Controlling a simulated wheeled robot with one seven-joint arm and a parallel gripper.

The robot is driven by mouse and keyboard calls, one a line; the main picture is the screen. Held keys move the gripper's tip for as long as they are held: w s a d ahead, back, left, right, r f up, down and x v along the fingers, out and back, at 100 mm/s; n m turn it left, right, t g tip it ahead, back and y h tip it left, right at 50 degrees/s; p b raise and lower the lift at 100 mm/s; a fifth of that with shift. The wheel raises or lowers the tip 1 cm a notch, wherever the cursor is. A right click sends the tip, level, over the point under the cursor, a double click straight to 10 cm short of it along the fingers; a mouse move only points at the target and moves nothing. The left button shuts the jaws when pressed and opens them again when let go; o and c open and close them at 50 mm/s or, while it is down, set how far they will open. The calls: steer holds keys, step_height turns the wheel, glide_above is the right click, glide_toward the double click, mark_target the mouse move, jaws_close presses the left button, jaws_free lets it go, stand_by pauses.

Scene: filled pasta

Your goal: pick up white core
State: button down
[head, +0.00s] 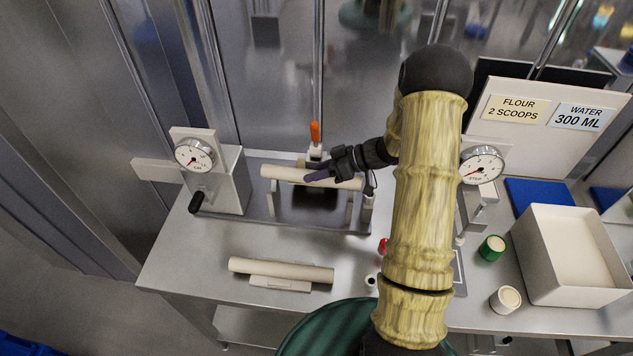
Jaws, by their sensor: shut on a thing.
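A long off-white cylinder, the white core (285,173), lies level across the cradle of the metal machine at the back left of the table. My gripper (318,176), with dark purple fingers, comes in from the right and is shut on the core near its middle. The fingers hide a short part of it. I cannot tell whether the core is lifted off its supports or still rests on them. A second similar cylinder (280,269) lies on a small pale stand (280,284) at the table's front left.
A dial gauge box (230,180) with a black knob stands left of the core. An orange-handled lever (315,135) rises just behind it. A white bin (572,255), a green cup (492,248) and a white cup (505,299) stand at right.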

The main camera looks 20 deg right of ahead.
step_height(320, 180, up, 5)
steer(key=shift+r, duration=0.15)
